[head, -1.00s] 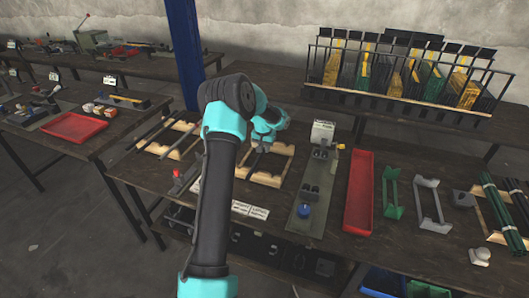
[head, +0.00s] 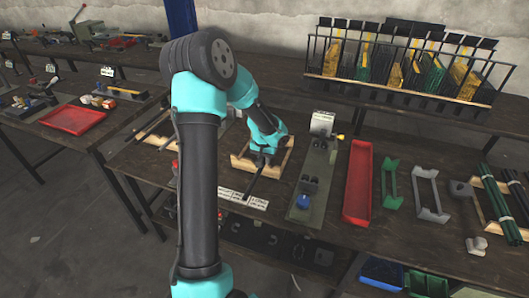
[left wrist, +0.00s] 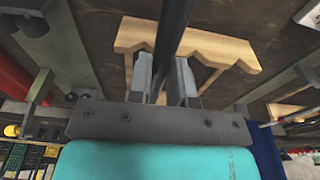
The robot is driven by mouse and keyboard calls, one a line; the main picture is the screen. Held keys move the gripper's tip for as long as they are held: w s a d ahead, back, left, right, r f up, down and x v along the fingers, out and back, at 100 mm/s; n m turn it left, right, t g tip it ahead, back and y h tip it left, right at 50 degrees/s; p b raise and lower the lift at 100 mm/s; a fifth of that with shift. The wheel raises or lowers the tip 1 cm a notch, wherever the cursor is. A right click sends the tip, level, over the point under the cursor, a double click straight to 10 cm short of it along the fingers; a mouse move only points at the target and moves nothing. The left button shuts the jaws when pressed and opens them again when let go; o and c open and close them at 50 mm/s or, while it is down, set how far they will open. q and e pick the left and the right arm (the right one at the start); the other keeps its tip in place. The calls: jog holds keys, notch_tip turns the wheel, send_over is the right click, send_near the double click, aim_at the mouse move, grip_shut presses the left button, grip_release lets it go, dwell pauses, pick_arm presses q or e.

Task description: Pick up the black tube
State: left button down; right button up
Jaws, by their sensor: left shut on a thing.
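The black tube (head: 254,184) is in the left part of the workbench, over a wooden notched rack (head: 285,163). My left gripper (head: 262,158) is shut on the tube from above. In the left wrist view, the tube (left wrist: 174,35) passes between the two grey fingers (left wrist: 167,82), with a notched board of the rack (left wrist: 226,49) close by. I cannot tell whether the tube still touches the rack. My left forearm hides part of the bench. My right gripper is not in view.
A press with a blue knob (head: 303,201) stands just right of the rack. Further right are a red tray (head: 358,190), green and grey brackets, and green tubes (head: 500,205). White labels (head: 243,197) lie at the front edge. A wire rack (head: 400,75) stands behind.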

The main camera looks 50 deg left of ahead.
pick_arm(q)
jog(key=shift+s+d+r, duration=0.1)
jog(key=shift+s+d, duration=0.15)
jog(key=shift+d, duration=0.1)
dwell(0.5)
